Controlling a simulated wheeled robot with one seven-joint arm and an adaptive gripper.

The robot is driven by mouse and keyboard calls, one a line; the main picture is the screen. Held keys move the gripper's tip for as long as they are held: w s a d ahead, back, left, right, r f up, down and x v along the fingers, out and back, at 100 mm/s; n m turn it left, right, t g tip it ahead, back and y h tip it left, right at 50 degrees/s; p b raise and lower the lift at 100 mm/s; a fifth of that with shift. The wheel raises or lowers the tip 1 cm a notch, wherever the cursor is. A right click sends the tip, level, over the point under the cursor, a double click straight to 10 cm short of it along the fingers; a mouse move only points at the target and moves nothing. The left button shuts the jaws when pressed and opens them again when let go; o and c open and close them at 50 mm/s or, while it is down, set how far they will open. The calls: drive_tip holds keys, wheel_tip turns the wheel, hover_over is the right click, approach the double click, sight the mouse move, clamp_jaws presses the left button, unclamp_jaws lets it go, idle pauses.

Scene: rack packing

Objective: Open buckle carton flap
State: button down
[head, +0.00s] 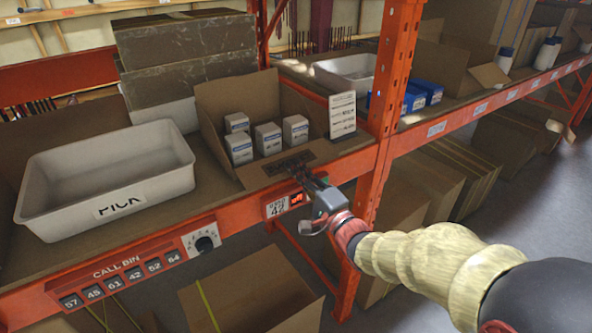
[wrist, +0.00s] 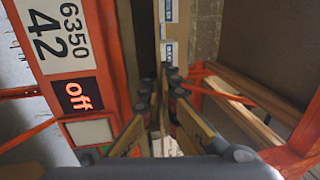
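The buckle carton (head: 222,108) is an open brown cardboard box on the rack shelf, with several small white boxes (head: 268,138) inside. Its front flap (head: 262,176), with a dark label, lies folded outward toward the shelf's front edge. My gripper (head: 303,176) is at the right end of this flap, just above the orange beam. In the wrist view my gripper's fingertips (wrist: 160,78) are close together with a thin tan strip, perhaps the flap's edge, between them. Whether they press on it is unclear. The white boxes also show beyond them in the wrist view (wrist: 171,12).
A white PICK tote (head: 165,205) stands left of the carton, and a printed white card (head: 342,116) to its right. An orange upright (head: 388,100) rises close right of my gripper. The beam carries an "off" display (wrist: 77,95) and a dial (head: 205,243).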

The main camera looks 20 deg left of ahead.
drive_tip(key=r+h+p, duration=0.1)
drive_tip(key=p, duration=0.2)
drive_tip(key=shift+r+g+p, duration=0.1)
drive_tip(key=shift+g+p, duration=0.25)
drive_tip(key=shift+g, duration=0.05)
drive_tip(key=p, duration=0.3)
drive_tip(key=shift+r+g+h, duration=0.3)
drive_tip(key=shift+h, duration=0.1)
drive_tip(key=shift+p, duration=0.4)
drive_tip(key=shift+f, duration=0.1)
drive_tip(key=c, duration=2.6)
unclamp_jaws()
drive_tip(key=shift+s, duration=0.1)
drive_tip(key=shift+o, duration=1.3)
